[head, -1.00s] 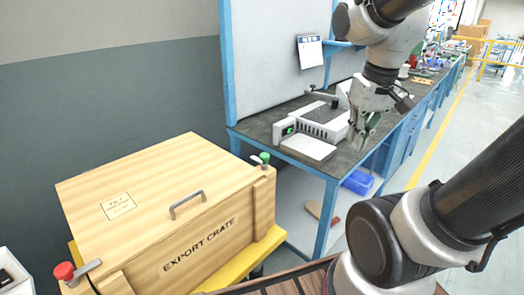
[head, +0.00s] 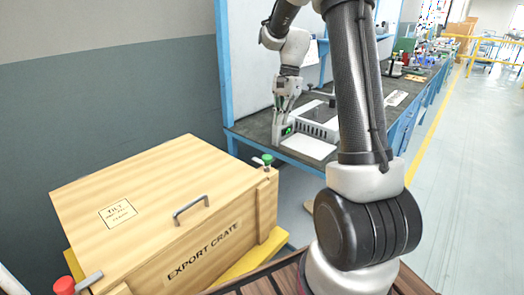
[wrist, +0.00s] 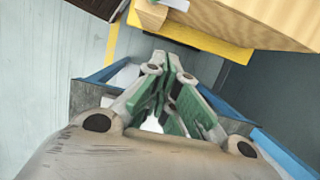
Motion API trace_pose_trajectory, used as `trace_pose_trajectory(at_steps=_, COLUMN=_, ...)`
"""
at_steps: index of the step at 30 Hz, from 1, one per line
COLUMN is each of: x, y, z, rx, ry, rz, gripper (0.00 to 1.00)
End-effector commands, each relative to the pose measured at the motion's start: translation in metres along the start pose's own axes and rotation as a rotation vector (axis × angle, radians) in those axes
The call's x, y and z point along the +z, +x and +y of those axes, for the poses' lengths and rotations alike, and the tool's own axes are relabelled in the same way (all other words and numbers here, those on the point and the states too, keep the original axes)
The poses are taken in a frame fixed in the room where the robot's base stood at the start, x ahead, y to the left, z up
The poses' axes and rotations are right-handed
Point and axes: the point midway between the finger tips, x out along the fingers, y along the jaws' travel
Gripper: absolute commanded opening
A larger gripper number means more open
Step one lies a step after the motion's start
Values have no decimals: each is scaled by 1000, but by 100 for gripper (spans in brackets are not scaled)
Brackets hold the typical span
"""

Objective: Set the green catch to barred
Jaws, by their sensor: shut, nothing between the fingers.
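The green catch (head: 266,159) is a green knob on a short grey lever at the crate's far right top corner. The lever is small, and I cannot tell its setting from here. The wooden export crate (head: 150,195) is closed, with a grey handle on its lid. My gripper (head: 277,140) points down over the bench, beyond and slightly right of the green catch, apart from it. Its green-padded fingers (wrist: 172,62) are shut and empty in the wrist view. There the crate (wrist: 270,22) lies at the top edge; the green knob does not show.
A red-knobbed catch (head: 66,285) sits at the crate's near left corner. The crate stands on a yellow support (head: 270,250). Behind is a blue-framed bench (head: 330,170) with a grey vented unit (head: 318,122). The floor to the right is clear.

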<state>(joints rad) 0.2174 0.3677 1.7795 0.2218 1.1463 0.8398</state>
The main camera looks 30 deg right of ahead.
Motion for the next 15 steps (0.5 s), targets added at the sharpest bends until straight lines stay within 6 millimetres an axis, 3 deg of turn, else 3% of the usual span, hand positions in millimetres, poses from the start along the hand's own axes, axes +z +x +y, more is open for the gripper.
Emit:
trace_pose_trajectory(at_steps=11, x=0, y=0, z=0, rx=0, ry=19, rz=1, gripper=0)
trace_pose_trajectory(at_steps=15, x=0, y=9, z=0, rx=1, ry=19, rz=0, gripper=0)
